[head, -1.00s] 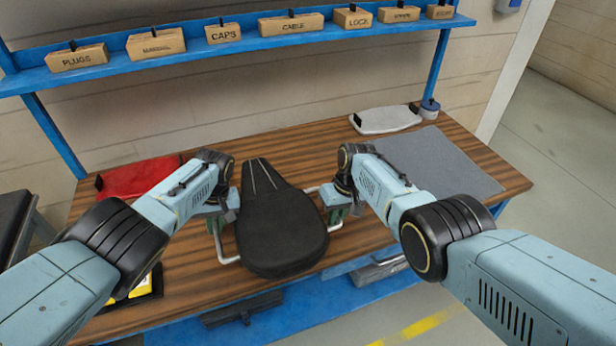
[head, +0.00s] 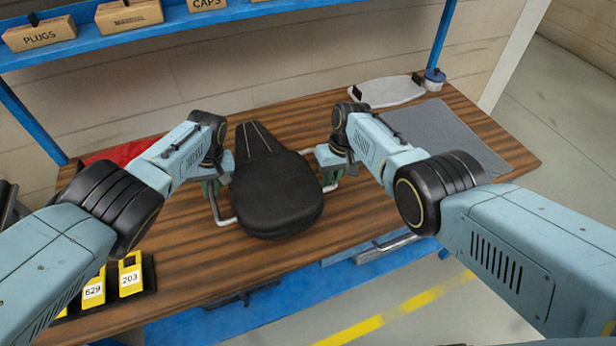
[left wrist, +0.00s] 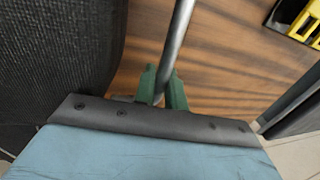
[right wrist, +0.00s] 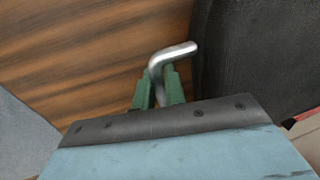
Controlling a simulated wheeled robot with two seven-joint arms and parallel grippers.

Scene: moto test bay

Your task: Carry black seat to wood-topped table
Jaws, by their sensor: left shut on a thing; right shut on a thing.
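The black seat (head: 278,195) is over the wood-topped table (head: 185,262), its narrow end toward the back wall. It has a bent metal rail on each side. My left gripper (head: 212,190) is shut on the left rail, which runs between its green fingers in the left wrist view (left wrist: 162,88). My right gripper (head: 335,172) is shut on the right rail, whose bent end shows in the right wrist view (right wrist: 160,85). The seat's edge also shows in the left wrist view (left wrist: 60,55) and the right wrist view (right wrist: 255,55). I cannot tell whether the seat touches the tabletop.
A grey mat (head: 455,140), a pale panel (head: 388,91) and a small lidded pot (head: 434,82) are at the right. A red item (head: 118,153) is at the back left. Yellow number tags (head: 131,276) are at the front left. A blue shelf (head: 235,15) with labelled boxes runs above.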

